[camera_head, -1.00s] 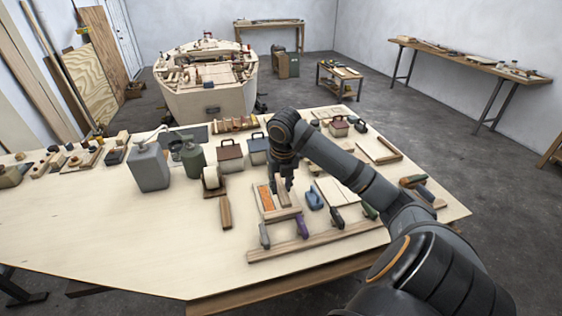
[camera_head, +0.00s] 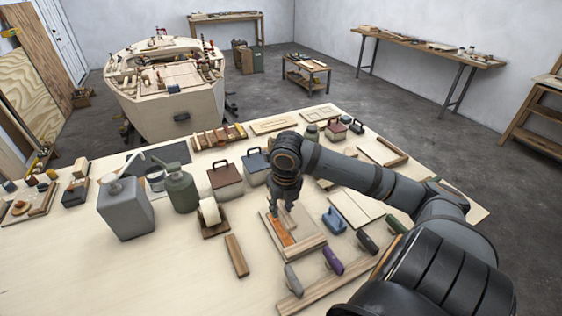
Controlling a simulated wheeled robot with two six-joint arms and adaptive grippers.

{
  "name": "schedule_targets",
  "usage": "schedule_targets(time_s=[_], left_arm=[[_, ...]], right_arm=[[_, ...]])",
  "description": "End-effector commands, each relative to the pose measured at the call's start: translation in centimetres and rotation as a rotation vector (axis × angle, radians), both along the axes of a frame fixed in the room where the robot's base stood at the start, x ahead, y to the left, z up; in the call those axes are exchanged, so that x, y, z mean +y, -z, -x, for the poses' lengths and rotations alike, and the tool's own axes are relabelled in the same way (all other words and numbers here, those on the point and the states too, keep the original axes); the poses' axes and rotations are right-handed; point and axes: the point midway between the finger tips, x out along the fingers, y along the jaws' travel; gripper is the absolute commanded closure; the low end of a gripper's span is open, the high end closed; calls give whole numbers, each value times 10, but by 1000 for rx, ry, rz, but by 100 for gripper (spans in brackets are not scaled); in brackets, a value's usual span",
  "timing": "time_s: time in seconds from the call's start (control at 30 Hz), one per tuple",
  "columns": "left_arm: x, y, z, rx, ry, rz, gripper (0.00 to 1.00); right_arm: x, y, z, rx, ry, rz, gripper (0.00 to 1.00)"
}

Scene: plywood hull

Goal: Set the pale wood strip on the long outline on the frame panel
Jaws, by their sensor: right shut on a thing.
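My right gripper (camera_head: 281,207) points down over a framed wooden panel (camera_head: 312,246) with an orange area on its left side. It is shut on a pale wood strip (camera_head: 291,220), which is small and partly hidden by the fingers. The strip is low over the panel; I cannot tell whether it touches it. The long outline cannot be made out clearly. My left gripper is not in view.
The table's front left is clear.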

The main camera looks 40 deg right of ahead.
Motion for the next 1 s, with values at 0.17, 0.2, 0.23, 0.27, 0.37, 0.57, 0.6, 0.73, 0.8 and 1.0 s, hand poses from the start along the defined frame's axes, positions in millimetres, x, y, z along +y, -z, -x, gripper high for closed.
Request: schedule_targets(time_s=[0.17,0.2,0.23,0.27,0.37,0.57,0.6,0.73,0.8,1.0], left_arm=[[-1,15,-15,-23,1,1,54],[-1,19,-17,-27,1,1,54],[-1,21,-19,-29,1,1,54],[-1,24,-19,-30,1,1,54],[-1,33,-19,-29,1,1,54],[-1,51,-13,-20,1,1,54],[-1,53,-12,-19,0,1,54],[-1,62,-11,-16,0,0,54],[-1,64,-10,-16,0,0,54],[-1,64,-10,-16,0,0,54]], right_arm=[[0,17,0,0,0,0,100],[0,21,0,0,0,0,100],[0,24,0,0,0,0,100],[0,27,0,0,0,0,100],[0,36,0,0,0,0,100],[0,54,0,1,1,0,100],[0,58,0,1,0,0,100],[0,68,0,0,0,-1,100],[0,71,0,0,0,0,100],[0,72,0,-1,0,0,100]])
